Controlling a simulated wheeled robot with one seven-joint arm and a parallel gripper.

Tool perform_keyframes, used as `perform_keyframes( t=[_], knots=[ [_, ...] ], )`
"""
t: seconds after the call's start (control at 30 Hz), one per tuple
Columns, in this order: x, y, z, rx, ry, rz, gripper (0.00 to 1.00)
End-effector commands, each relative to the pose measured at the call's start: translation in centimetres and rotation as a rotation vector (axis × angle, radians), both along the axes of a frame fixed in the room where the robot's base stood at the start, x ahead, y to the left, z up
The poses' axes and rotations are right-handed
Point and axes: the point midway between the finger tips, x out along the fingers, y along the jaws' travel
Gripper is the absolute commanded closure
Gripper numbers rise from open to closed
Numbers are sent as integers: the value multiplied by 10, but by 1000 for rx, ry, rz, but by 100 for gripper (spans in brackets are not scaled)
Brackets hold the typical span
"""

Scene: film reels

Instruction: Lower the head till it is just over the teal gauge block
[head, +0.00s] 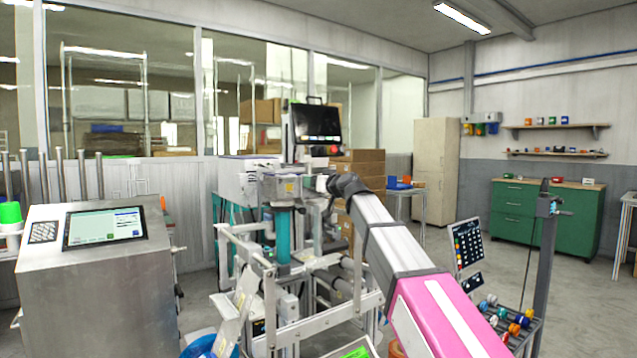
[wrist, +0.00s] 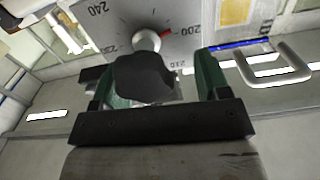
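My gripper (wrist: 155,85) fills the lower wrist view, with a black palm bar and two green-sided fingers spread apart. A dark rounded knob (wrist: 143,78) shows between the fingers, with a gap to the right finger; I cannot tell whether the left finger touches it. Behind it is a grey dial (wrist: 125,25) with numbers such as 240 and 200 and a red mark near 200. In the head view, my arm reaches to the machine head (head: 286,187), which sits above a teal upright part (head: 283,236). I cannot make out a separate teal gauge block; the gripper's fingertips are hidden there.
A U-shaped metal handle (wrist: 272,68) is right of my gripper in the wrist view. The machine's pale frame (head: 300,325) stands below my arm. Open floor lies beyond the rack.

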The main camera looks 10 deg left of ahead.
Motion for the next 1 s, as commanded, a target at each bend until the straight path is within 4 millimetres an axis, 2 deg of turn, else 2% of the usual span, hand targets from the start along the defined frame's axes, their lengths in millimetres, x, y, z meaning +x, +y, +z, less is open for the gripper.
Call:
perform_keyframes(
  t=[0.27,0.47,1.0],
  knots=[
    [3,-2,1,-1,-4,-6,32],
    [-5,-12,1,-1,-5,-8,32],
    [-65,-77,0,-1,-3,-4,32]
  ],
)
